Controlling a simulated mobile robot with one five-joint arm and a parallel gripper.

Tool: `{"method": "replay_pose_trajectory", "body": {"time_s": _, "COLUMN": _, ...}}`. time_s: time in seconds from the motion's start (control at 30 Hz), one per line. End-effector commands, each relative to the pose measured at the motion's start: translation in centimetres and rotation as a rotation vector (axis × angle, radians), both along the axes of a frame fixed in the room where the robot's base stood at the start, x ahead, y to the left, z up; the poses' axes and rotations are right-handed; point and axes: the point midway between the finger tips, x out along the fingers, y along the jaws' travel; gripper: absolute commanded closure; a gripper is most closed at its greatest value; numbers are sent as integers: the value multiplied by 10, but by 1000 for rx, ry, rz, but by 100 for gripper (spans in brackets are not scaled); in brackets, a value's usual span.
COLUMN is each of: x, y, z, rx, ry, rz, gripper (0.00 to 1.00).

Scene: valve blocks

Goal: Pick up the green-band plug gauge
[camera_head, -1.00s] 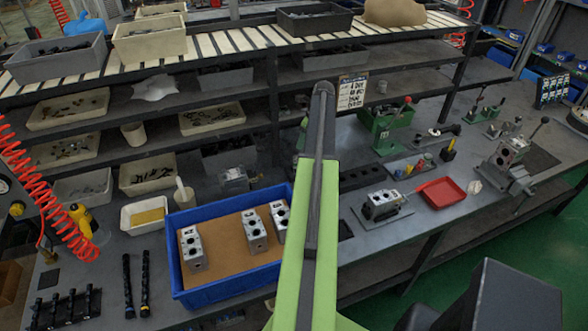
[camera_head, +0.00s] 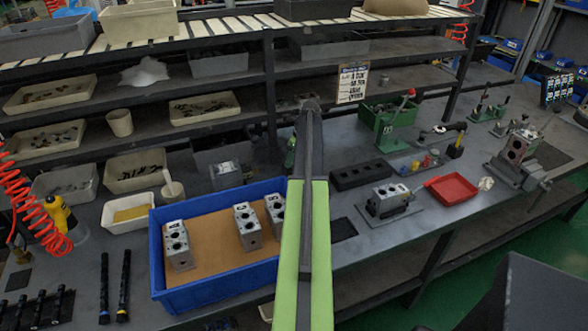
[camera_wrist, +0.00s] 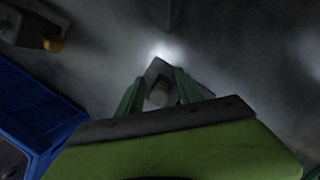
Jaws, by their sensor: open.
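Yellow, red and blue show; I cannot pick out a green band. My gripper (camera_wrist: 159,82) is open in the wrist view, its two green fingers pointing over the dim grey bench. A grey shape with a pale round part shows between the fingers; I cannot tell what it is. In the head view my arm reaches over the bench, left of the pegs and apart from them, and its end is mostly hidden.
A blue bin (camera_head: 157,262) with several valve blocks stands left of my arm. A black slotted block (camera_head: 362,176), a valve block on a plate (camera_head: 390,200) and a red tray (camera_head: 451,188) lie to the right. A green press (camera_head: 388,125) stands behind. Shelves overhang the back.

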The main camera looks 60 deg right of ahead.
Motion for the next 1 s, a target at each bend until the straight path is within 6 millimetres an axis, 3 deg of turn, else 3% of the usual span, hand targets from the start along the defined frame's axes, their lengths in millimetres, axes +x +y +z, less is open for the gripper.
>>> {"method": "replay_pose_trajectory", "body": {"time_s": 0.03, "x": 1, "y": 0, "z": -7, "rx": 0, "ry": 0, "rz": 0, "gripper": 57}}
{"method": "replay_pose_trajectory", "body": {"time_s": 0.23, "x": 1, "y": 0, "z": -3, "rx": 0, "ry": 0, "rz": 0, "gripper": 58}}
{"method": "replay_pose_trajectory", "body": {"time_s": 0.57, "x": 1, "y": 0, "z": -3, "rx": 0, "ry": 0, "rz": -1, "gripper": 100}}
{"method": "replay_pose_trajectory", "body": {"time_s": 1.0, "x": 1, "y": 0, "z": 4, "rx": 0, "ry": 0, "rz": -1, "gripper": 100}}
